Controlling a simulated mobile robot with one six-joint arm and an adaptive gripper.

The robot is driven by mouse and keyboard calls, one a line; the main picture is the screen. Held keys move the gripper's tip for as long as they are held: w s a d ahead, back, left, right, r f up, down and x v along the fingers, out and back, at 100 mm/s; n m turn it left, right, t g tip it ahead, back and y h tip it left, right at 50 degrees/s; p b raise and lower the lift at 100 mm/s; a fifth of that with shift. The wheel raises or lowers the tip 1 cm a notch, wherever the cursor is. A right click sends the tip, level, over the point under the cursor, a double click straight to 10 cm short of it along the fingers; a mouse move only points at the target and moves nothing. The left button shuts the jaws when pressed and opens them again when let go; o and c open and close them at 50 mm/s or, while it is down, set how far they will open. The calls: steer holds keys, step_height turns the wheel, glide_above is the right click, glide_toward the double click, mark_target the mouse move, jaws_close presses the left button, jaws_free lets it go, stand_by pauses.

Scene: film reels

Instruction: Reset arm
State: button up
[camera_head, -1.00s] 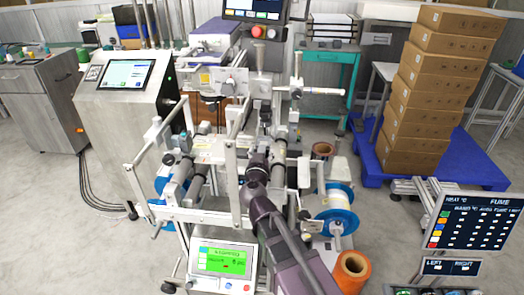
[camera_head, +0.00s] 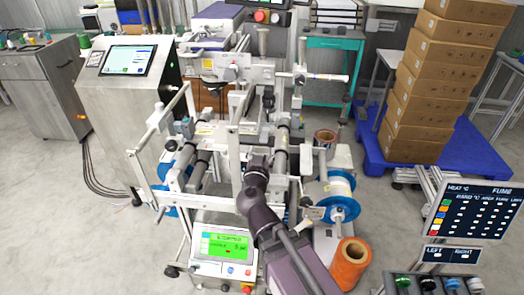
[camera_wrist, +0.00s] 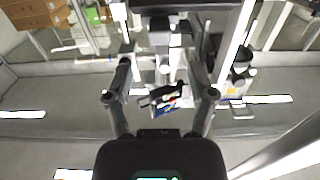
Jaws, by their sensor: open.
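My gripper (camera_wrist: 159,96) is open in the wrist view, with its two dark fingers spread wide left and right. Nothing is held between them; the machine's frame and a small coloured panel show beyond the gap. In the head view my purple and dark arm reaches up from the bottom centre over the front of the reel machine (camera_head: 208,213). My gripper's fingers cannot be made out there. A white reel with blue rims (camera_head: 330,190) sits on the machine's right side, apart from my arm.
An orange spool (camera_head: 350,262) stands at the front right of the machine, and a brown roll (camera_head: 325,138) sits behind the reel. Stacked cartons (camera_head: 432,100) stand on a blue pallet (camera_head: 480,150). Open floor lies left.

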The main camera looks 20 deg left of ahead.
steer(key=w+d+f+m+g+h+p, duration=0.25)
steer(key=d+h, duration=0.25)
steer(key=d, duration=0.7)
steer(key=w+d+f+m+g+h+p, duration=0.2)
steer(key=w+d+g+h+p, duration=0.15)
steer(key=d, duration=0.85)
steer(key=s+d+f+n+g+y+p, duration=0.1)
steer(key=s+d+g, duration=0.3)
steer(key=d, duration=0.4)
steer(key=s+d+f+g+y+p, duration=0.1)
steer(key=s+d+g+y+p, duration=0.2)
steer(key=d+g, duration=0.4)
steer(key=shift+s+d+f+n+p, duration=0.3)
steer(key=shift+s+d+p, duration=0.5)
steer(key=shift+s, duration=0.45)
